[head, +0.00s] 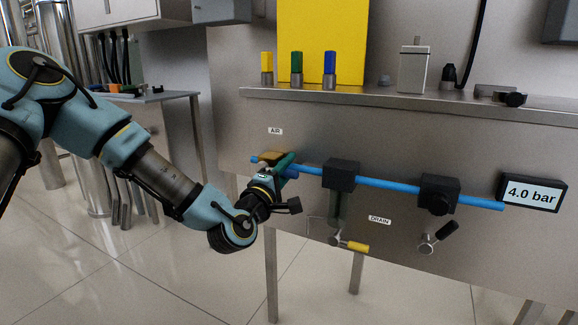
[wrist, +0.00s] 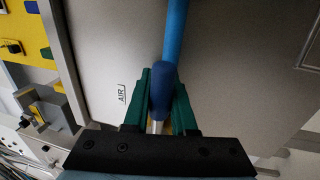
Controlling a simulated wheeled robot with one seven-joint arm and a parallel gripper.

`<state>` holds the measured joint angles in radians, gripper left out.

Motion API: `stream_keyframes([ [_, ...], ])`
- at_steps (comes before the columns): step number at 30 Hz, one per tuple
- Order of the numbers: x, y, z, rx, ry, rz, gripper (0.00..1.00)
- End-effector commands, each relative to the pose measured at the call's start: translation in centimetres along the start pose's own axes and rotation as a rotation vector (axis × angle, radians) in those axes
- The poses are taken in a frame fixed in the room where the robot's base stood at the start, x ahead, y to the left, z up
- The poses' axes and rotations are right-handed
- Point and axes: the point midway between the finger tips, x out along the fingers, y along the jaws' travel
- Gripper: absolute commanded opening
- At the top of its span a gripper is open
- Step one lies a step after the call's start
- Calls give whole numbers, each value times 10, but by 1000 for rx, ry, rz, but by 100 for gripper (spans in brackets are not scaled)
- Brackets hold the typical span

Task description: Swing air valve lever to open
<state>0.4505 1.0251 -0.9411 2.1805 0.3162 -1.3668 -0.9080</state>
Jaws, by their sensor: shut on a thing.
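The air valve has a brass-coloured body (head: 271,156) on the blue pipe, below the AIR label (head: 275,131). Its lever has a dark blue grip, seen best in the wrist view (wrist: 162,92), with a bit of bright metal stem near my gripper's base. My gripper (head: 287,163) has green fingers and is at the valve. In the wrist view my gripper (wrist: 161,100) is shut on the lever, one finger on each side of the grip. The lever appears roughly in line with the blue pipe (wrist: 175,30). My gripper partly hides the valve in the head view.
The blue pipe (head: 385,183) runs right along the steel panel through black units (head: 341,174) to a display (head: 532,193) reading 4.0 bar. A yellow-tipped drain lever (head: 354,246) and a black-handled lever (head: 438,237) hang below. A steel shelf (head: 380,99) juts out above.

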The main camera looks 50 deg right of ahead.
Motion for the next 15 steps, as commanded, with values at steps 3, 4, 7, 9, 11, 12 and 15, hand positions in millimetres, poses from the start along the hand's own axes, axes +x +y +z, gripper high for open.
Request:
stream_keyframes([
  [3, 0, 0, -1, -4, 2, 1, 0],
  [4, 0, 0, -1, -4, 2, 1, 0],
  [7, 0, 1, -1, -3, 2, 2, 0],
  [9, 0, 1, -1, -3, 2, 2, 0],
  [11, 0, 1, -1, -3, 2, 2, 28],
  [12, 0, 1, -1, -3, 2, 2, 32],
  [15, 0, 1, 0, -2, 2, 2, 44],
])
